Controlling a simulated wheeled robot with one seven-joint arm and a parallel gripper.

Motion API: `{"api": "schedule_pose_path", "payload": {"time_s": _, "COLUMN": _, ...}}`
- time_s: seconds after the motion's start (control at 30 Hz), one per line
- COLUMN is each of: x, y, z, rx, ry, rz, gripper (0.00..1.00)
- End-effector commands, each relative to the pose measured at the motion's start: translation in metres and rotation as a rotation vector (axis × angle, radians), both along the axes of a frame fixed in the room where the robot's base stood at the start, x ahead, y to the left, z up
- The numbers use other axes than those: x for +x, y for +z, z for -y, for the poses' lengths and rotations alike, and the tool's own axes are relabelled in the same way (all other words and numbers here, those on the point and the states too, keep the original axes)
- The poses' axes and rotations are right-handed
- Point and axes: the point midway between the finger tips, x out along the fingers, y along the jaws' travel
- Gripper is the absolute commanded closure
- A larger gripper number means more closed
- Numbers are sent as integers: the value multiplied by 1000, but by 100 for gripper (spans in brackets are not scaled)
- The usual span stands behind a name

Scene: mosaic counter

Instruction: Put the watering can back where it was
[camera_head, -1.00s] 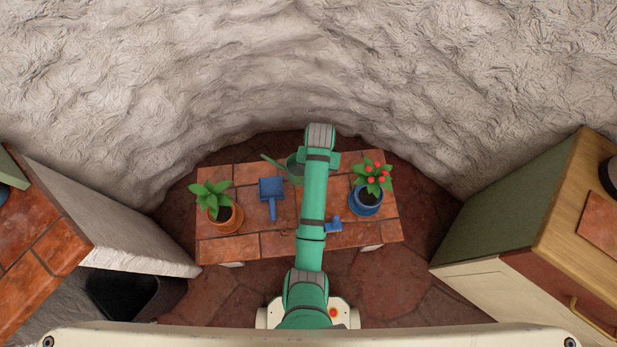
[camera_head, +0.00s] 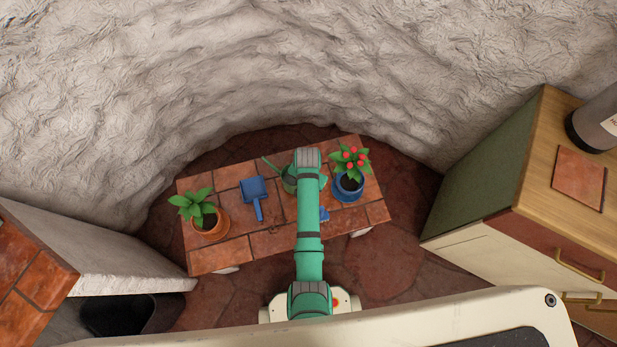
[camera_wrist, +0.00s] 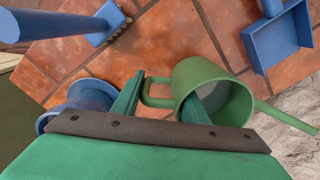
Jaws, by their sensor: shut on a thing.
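The green watering can (camera_head: 289,179) shows at the back middle of the tiled bench, partly hidden behind my arm. In the wrist view the can (camera_wrist: 232,98) is seen from above, with its handle toward my fingers and its spout pointing to the lower right. My gripper (camera_wrist: 160,92) is shut on the can at its handle side; one finger is outside the handle and the other overlaps the can's opening. In the head view my arm covers most of the gripper. Whether the can touches the bench cannot be told.
On the tiled bench (camera_head: 225,257) stand an orange pot with a leafy plant (camera_head: 211,225), a blue scoop (camera_head: 253,189), a small blue brush (camera_head: 323,214) and a blue pot with a red-flowered plant (camera_head: 345,187). The blue pot is close to my gripper. A rough wall curves behind.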

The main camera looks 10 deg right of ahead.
Motion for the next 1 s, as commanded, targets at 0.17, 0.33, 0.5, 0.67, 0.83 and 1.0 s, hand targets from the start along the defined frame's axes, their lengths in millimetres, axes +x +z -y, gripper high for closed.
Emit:
{"api": "schedule_pose_path", "payload": {"time_s": 0.17, "x": 1, "y": -20, "z": -1, "rx": 1, "ry": 1, "rz": 1, "gripper": 100}}
{"api": "schedule_pose_path", "payload": {"time_s": 0.33, "x": 1, "y": -22, "z": -1, "rx": 0, "ry": 3, "rz": 3, "gripper": 100}}
{"api": "schedule_pose_path", "payload": {"time_s": 0.5, "x": 1, "y": -23, "z": -2, "rx": 0, "ry": 4, "rz": 1, "gripper": 100}}
{"api": "schedule_pose_path", "payload": {"time_s": 0.67, "x": 1, "y": -25, "z": -2, "rx": 0, "ry": 4, "rz": 1, "gripper": 49}}
{"api": "schedule_pose_path", "payload": {"time_s": 0.83, "x": 1, "y": -25, "z": -2, "rx": -1, "ry": 5, "rz": 1, "gripper": 42}}
{"api": "schedule_pose_path", "payload": {"time_s": 1.0, "x": 0, "y": -24, "z": -2, "rx": 0, "ry": 5, "rz": 0, "gripper": 42}}
